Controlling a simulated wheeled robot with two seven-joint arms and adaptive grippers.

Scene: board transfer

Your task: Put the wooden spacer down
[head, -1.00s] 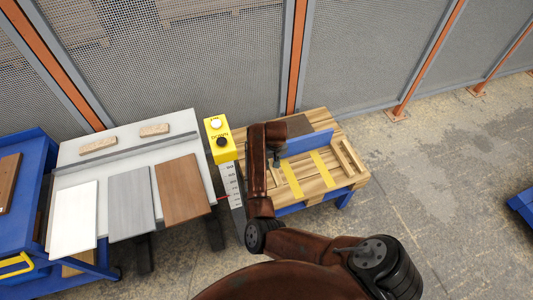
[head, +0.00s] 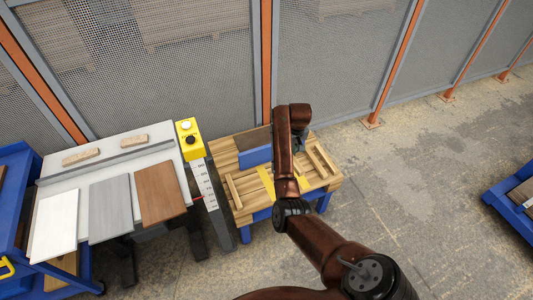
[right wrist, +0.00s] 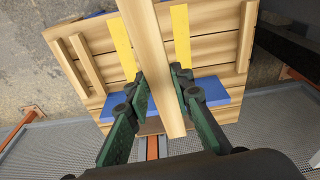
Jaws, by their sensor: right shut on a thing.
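My right gripper (right wrist: 160,88) is shut on a wooden spacer (right wrist: 152,50), a long pale bar, in the right wrist view. The bar appears above the pallet (right wrist: 215,52), between its two yellow strips (right wrist: 125,42); I cannot tell the gap below it. The pallet also shows in the head view (head: 246,203), where my right arm covers its middle and hides the gripper and held spacer. My left gripper is not in view.
A blue upright piece (head: 256,156) stands at the pallet's back. Left of the pallet are a yellow button box (head: 189,140) and a table (head: 75,168) with white, grey and brown boards. A mesh fence (head: 200,60) runs behind. A blue cart (head: 505,203) is far right.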

